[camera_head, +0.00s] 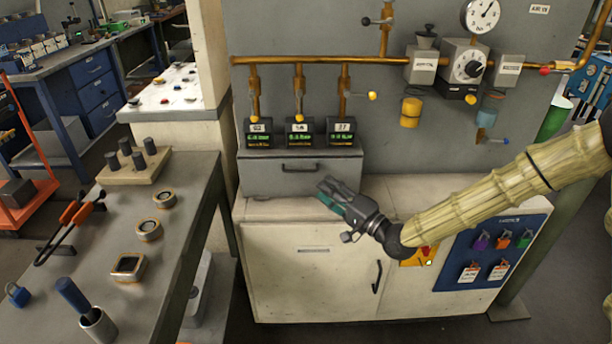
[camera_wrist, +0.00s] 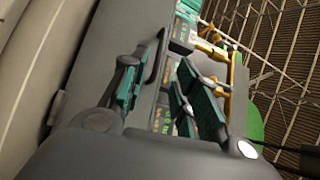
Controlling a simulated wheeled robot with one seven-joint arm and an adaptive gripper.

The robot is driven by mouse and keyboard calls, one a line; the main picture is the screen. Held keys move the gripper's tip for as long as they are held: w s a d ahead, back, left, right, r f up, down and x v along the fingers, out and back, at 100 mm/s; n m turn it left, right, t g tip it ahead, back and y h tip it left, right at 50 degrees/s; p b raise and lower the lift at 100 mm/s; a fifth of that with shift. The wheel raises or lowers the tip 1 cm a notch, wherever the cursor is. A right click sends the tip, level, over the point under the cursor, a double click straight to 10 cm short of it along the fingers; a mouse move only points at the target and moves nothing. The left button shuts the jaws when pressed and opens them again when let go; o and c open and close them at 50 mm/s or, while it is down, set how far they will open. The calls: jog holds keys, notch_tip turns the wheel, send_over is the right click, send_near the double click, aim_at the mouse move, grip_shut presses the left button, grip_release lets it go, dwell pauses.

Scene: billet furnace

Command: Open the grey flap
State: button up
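The grey flap (camera_head: 262,180) is the front of a grey box on top of the cream cabinet. It looks shut. A dark bar handle (camera_head: 300,168) runs along its upper part. My gripper (camera_head: 328,192) is in front of the flap's right part, just below and right of the handle. In the wrist view my gripper (camera_wrist: 158,95) has its green-padded fingers spread apart. The dark handle (camera_wrist: 162,48) shows between and beyond the fingers, and the flap (camera_wrist: 118,40) fills the area to the left. I cannot tell whether a finger touches the handle.
Three small displays (camera_head: 299,133) stand on the box, below brass pipes (camera_head: 300,60) with valves. The cabinet (camera_head: 290,260) below has a dark door handle. A workbench (camera_head: 180,220) with several parts is at the left. A lock board (camera_head: 490,250) is at the right.

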aim_at(301, 182)
jog(key=x, duration=0.8)
jog(key=shift+w+a+p, duration=0.25)
jog(key=shift+p, duration=0.15)
jog(key=shift+c, duration=0.3)
grip_shut()
